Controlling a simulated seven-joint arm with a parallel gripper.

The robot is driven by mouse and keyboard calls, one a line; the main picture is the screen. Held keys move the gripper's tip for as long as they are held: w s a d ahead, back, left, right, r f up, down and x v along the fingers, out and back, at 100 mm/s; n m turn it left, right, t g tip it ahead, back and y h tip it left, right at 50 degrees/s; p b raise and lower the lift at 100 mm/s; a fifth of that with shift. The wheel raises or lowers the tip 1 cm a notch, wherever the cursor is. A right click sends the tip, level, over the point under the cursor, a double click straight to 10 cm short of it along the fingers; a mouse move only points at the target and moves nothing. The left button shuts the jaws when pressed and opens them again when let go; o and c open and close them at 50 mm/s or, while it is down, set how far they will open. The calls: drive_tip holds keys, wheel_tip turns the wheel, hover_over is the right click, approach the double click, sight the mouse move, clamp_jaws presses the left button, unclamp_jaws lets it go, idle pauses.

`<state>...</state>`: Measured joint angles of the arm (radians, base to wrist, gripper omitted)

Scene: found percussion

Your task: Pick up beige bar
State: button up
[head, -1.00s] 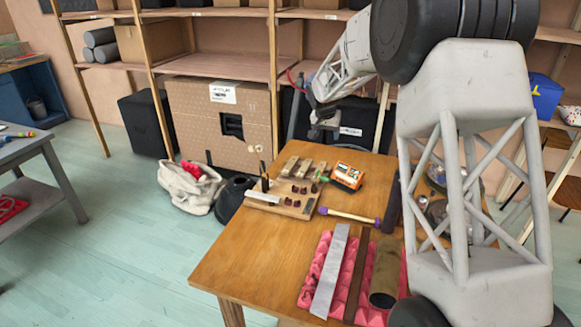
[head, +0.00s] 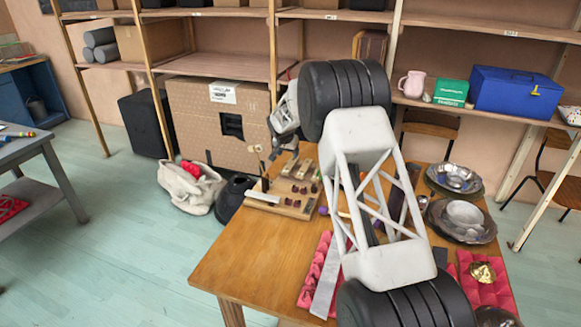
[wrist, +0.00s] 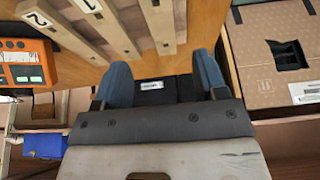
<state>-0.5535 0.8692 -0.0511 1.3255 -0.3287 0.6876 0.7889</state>
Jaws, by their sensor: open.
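Several beige wooden bars (head: 290,166) lie near the back of a wooden board (head: 262,203) on the table. I cannot tell which one is meant. In the wrist view, beige bars (wrist: 118,36) show at the top left, beside labels reading 1 and 2. My gripper (wrist: 162,72) is open and empty, with its two blue fingers apart and no bar between them.
A silver bar (head: 325,287) lies on pink foam at the table's front. Metal bowls (head: 463,216) stand at the right. An orange box (wrist: 22,72) shows in the wrist view; my arm hides it in the head view. The table's front left is clear.

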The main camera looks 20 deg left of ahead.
sight(290, 164)
drive_tip(key=shift+f, duration=0.15)
drive_tip(key=shift+x, duration=1.25)
drive_tip(key=shift+f, duration=0.1)
drive_tip(key=shift+x, duration=2.5)
drive_tip(key=shift+a, duration=0.1)
drive_tip(key=c, duration=1.1)
